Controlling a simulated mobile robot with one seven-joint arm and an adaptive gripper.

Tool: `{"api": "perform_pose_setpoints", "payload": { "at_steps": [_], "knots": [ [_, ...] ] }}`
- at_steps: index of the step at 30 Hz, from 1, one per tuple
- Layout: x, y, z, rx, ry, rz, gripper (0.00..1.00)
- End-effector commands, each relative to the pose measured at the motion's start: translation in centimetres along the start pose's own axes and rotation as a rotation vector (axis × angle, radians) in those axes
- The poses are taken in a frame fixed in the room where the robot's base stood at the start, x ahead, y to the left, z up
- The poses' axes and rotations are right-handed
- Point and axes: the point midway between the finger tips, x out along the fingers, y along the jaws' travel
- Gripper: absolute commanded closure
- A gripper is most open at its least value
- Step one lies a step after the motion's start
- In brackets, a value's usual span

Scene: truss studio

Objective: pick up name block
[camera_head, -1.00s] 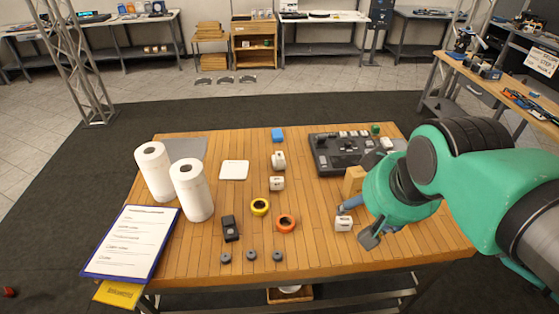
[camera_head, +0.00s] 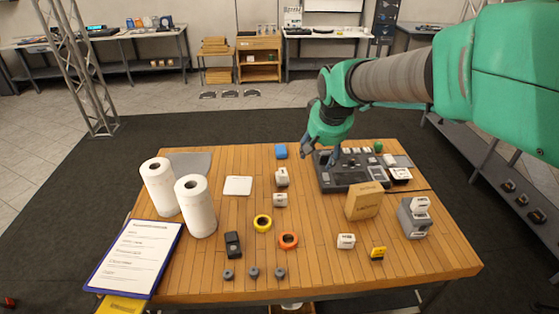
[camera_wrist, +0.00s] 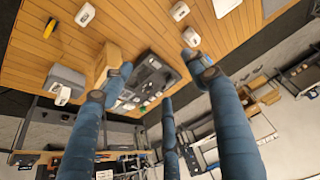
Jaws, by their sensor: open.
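Several small white blocks with dark marks lie on the wooden table; the lettering is too small to read, so I cannot tell which is the name block. One white block (camera_head: 346,241) is near the front right, and it also shows in the wrist view (camera_wrist: 85,14). A middle white block (camera_head: 280,200) and a farther white block (camera_head: 282,177) sit near the table's centre. My gripper (camera_head: 319,153) is open and empty, above the far part of the table by the dark console. Its blue fingers (camera_wrist: 163,85) are spread in the wrist view.
A dark console (camera_head: 350,172), a wooden box (camera_head: 364,201) and a grey holder (camera_head: 412,222) occupy the right. Paper rolls (camera_head: 196,208) stand left. A yellow item (camera_head: 378,253) is at front right.

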Motion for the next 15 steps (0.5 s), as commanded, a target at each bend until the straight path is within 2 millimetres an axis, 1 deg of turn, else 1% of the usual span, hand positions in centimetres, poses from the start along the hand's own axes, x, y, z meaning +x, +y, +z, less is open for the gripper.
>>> {"api": "perform_pose_setpoints", "payload": {
  "at_steps": [1,6,11,15],
  "knots": [
    [1.3,-0.4,-1.1,-0.002,-0.006,0.000,0.41],
    [5.7,-1.8,-4.3,-0.002,-0.014,-0.001,0.41],
    [10.2,-3.0,-6.8,-0.003,-0.022,-0.001,0.41],
    [14.4,-4.3,-8.7,-0.005,-0.029,-0.001,0.41]
  ]
}}
